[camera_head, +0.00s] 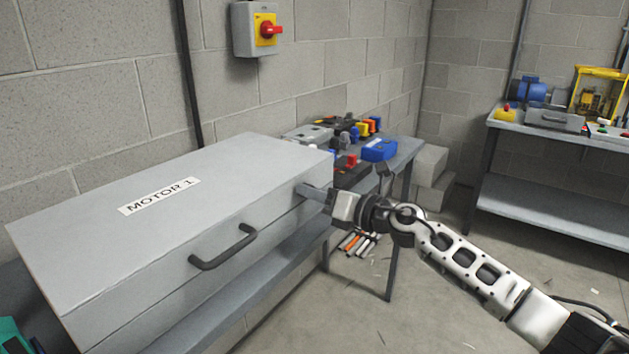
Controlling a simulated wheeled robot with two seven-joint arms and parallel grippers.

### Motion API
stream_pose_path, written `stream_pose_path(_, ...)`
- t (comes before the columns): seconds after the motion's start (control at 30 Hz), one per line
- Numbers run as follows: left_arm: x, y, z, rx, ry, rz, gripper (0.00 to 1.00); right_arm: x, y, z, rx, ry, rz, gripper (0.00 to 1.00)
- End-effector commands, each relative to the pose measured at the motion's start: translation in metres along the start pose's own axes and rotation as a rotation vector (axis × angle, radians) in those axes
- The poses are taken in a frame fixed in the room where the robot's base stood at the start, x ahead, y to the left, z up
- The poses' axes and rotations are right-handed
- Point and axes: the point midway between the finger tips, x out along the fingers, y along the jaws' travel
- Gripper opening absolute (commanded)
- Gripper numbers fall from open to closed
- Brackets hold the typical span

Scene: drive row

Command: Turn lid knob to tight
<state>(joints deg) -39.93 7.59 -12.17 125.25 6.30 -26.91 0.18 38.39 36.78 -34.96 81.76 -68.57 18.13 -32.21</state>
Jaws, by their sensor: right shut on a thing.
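A large grey box lid marked MOTOR 1 (235,165) is closed on its box at the left, with a dark bar handle (222,248) on its front. My right gripper (308,191) reaches in from the right to the right end of the box front, just below the lid edge. Its fingers are shut on the lid knob there. The fingers cover the knob, so its shape and turn angle cannot be read. My left gripper is not in view.
A grey bench (402,160) behind the box holds a blue case (379,149) and several small parts. Orange and white rods lie on the floor below. A second bench (560,215) stands at the right. A red switch (270,29) is on the wall.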

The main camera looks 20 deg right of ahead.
Motion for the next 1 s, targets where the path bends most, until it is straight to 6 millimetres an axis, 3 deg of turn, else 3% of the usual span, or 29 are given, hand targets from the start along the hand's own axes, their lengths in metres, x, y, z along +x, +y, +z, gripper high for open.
stream_pose_path(0.3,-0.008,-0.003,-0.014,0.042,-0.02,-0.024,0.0,0.0,0.002,0.003,0.304,0.002,-0.001,0.03)
stream_pose_path(0.6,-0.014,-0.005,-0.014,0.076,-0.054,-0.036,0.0,0.0,0.001,0.001,0.546,0.002,-0.002,0.03)
stream_pose_path(1.0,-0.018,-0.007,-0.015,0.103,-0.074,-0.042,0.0,0.0,-0.001,0.0,0.717,0.002,-0.001,0.03)
